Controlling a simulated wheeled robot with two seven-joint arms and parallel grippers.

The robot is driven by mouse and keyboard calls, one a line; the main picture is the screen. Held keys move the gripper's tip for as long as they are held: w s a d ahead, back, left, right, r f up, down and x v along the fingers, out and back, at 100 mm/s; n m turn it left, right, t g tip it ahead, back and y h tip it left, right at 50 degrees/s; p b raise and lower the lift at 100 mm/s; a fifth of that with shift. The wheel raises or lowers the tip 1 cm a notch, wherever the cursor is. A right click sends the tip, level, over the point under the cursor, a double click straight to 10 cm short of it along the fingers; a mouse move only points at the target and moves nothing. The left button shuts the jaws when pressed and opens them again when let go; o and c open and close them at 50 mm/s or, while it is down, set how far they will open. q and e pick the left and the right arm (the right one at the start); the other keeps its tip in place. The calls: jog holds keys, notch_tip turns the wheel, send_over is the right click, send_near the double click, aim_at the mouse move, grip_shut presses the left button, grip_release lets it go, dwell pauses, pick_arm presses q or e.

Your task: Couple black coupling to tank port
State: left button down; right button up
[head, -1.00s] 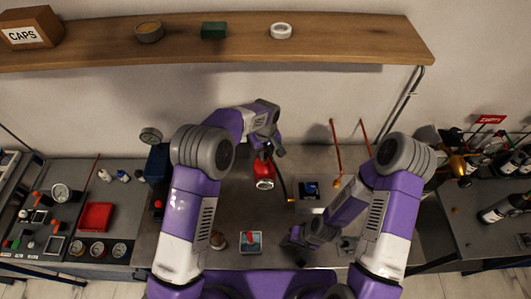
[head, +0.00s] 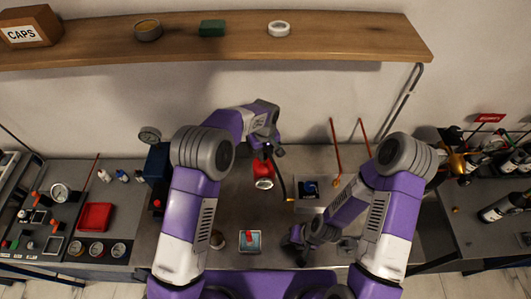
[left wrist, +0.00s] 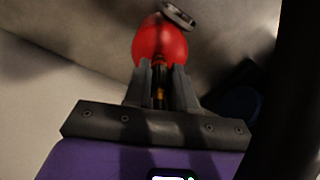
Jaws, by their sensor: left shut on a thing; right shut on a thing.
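A red tank-like body (head: 263,168) with a pale metal ring at its near end stands in the middle of the bench. It shows as a red bulb (left wrist: 160,47) in the left wrist view, just beyond my fingertips. My left gripper (head: 270,152) is at the red body, shut on a narrow dark piece with a gold band (left wrist: 159,84), apparently the black coupling. I cannot tell whether that piece touches a port. A black hose (head: 281,182) with a yellowish end hangs beside it. My right gripper (head: 297,246) is low on the bench, shut; what it holds is hidden.
A tray with a blue part (head: 310,187) lies right of the hose. A small framed panel (head: 250,241) sits at the front. A dark blue box (head: 157,165) stands left. The shelf (head: 220,40) spans the back. Bottles (head: 500,209) lie on the right bench.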

pick_arm(q)
jog(key=shift+s+d+f, duration=0.1)
jog(key=shift+s+f, duration=0.05)
jog(key=shift+f, duration=0.35)
jog(key=shift+r, duration=0.1)
jog(key=shift+r, duration=0.5)
jog(key=shift+r+p, duration=0.2)
jog(key=shift+p, duration=0.1)
